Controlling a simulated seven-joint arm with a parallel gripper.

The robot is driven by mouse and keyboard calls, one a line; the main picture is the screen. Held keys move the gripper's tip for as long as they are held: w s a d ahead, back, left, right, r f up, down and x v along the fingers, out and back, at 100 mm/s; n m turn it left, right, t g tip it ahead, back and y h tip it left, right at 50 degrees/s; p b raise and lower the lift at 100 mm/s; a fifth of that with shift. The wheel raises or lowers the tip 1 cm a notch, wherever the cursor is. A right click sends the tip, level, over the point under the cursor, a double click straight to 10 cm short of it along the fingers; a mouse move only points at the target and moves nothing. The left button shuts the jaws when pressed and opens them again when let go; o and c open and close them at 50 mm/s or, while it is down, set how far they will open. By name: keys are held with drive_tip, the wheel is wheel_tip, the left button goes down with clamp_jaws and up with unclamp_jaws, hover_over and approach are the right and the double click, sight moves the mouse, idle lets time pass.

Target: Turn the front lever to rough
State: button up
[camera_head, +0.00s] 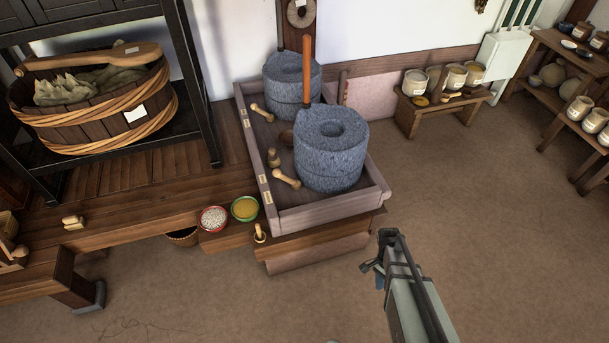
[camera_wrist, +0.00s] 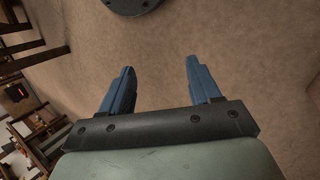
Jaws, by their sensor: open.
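A pale wooden lever (camera_head: 286,179) with a rounded end lies slanted in the front left part of the wooden tray (camera_head: 315,214), beside the front grey millstone (camera_head: 331,160). Small labels (camera_head: 267,197) sit on the tray's left rim near it, too small to read. A similar lever (camera_head: 262,112) lies farther back by the rear millstone (camera_head: 290,78). My gripper (camera_head: 372,272) is in front of and right of the tray, apart from it. In the wrist view my gripper (camera_wrist: 160,72) is open, with nothing between its blue fingers.
A wooden peg (camera_head: 273,157) stands between the levers. An upright orange-brown handle (camera_head: 307,68) rises behind the front millstone. Bowls of white (camera_head: 213,218) and yellow (camera_head: 245,208) grain and another wooden piece (camera_head: 260,233) sit left of the tray. The floor at right is clear.

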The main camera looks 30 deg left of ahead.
drive_tip(key=w+a+r+m+t+h, duration=0.1)
drive_tip(key=w+a+r+m, duration=0.15)
drive_tip(key=w+a, duration=0.35)
drive_tip(key=w+a+r+m+t, duration=0.15)
drive_tip(key=w+a+r, duration=0.25)
drive_tip(key=a, duration=0.4)
drive_tip(key=n+t+y, duration=0.1)
drive_tip(key=n+y, duration=0.2)
drive_tip(key=n, duration=0.1)
approach(277, 172)
drive_tip(key=f, duration=0.8)
drive_tip(key=d+f, duration=0.1)
drive_tip(key=f, duration=0.3)
drive_tip(key=shift+s+f, duration=0.3)
drive_tip(key=shift+f, duration=0.1)
drive_tip(key=shift+c, duration=0.3)
clamp_jaws()
